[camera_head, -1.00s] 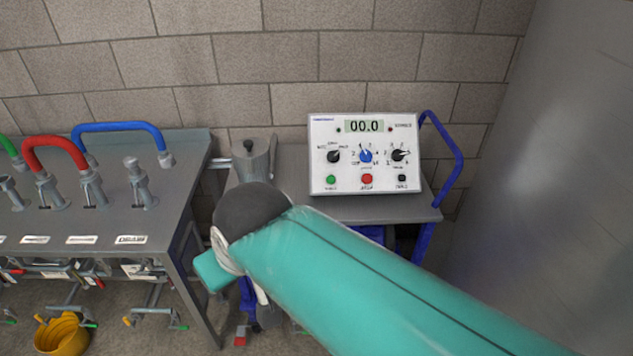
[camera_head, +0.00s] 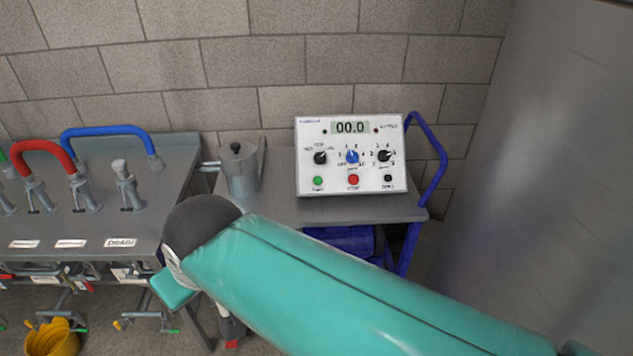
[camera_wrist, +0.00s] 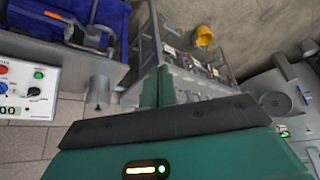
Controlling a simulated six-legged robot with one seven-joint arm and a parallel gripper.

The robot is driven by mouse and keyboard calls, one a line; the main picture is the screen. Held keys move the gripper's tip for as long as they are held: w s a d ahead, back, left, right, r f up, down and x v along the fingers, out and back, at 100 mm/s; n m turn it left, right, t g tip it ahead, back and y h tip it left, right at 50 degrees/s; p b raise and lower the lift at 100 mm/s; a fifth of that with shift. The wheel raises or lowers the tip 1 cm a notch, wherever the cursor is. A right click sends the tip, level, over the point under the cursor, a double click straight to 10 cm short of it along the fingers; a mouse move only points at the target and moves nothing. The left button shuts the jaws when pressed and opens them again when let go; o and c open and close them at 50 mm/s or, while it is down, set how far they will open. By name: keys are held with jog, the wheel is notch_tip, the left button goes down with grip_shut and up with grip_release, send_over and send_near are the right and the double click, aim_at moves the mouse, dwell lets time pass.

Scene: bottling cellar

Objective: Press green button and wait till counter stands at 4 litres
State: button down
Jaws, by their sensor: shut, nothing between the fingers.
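The white control box (camera_head: 310,160) stands on a grey trolley top against the wall. Its counter (camera_head: 350,128) reads 00.0. The green button (camera_head: 318,181) is at its lower left, beside a red button (camera_head: 353,180) and a small black one (camera_head: 388,178). In the wrist view the box appears upside down at the left edge, with the green button (camera_wrist: 38,74) in sight. My gripper (camera_wrist: 158,78) is shut and empty, pointing away from the box and well apart from it.
A metal jug (camera_head: 240,172) stands left of the box. The trolley (camera_head: 290,208) has a blue handle (camera_head: 436,150). At left is a grey bench (camera_head: 130,235) with red and blue hoses. A yellow bucket (camera_head: 55,338) is on the floor. A large metal surface (camera_head: 540,180) closes off the right.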

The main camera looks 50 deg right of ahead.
aim_at(318, 181)
jog(key=w+d+f+m+t+h, duration=0.2)
jog(key=w+d+f+m+h, duration=0.15)
jog(key=w+d, duration=0.7)
jog(key=w+d+f+m+t+h, duration=0.3)
jog(key=w+d, duration=0.5)
jog(key=d, duration=0.6)
jog(key=s+d+f+m+h, duration=0.2)
jog(key=d+m, duration=0.1)
jog(key=d, duration=0.3)
jog(key=s+d+f+m+t+h, duration=0.1)
jog(key=s+d+f+m+h, duration=0.1)
jog(key=d, duration=0.5)
jog(key=s+d+f+m+t+h, duration=0.1)
jog(key=s+d+f+m+h, duration=0.1)
jog(key=s+d+f+m, duration=0.2)
jog(key=d+m, duration=0.1)
jog(key=d, duration=0.2)
jog(key=shift+s+d+f, duration=0.15)
jog(key=shift+s+f, duration=0.05)
jog(key=shift+m+h, duration=0.25)
jog(key=w+d+f, duration=0.4)
jog(key=d+f, duration=0.1)
jog(key=f, duration=0.1)
jog(key=shift+w, duration=0.2)
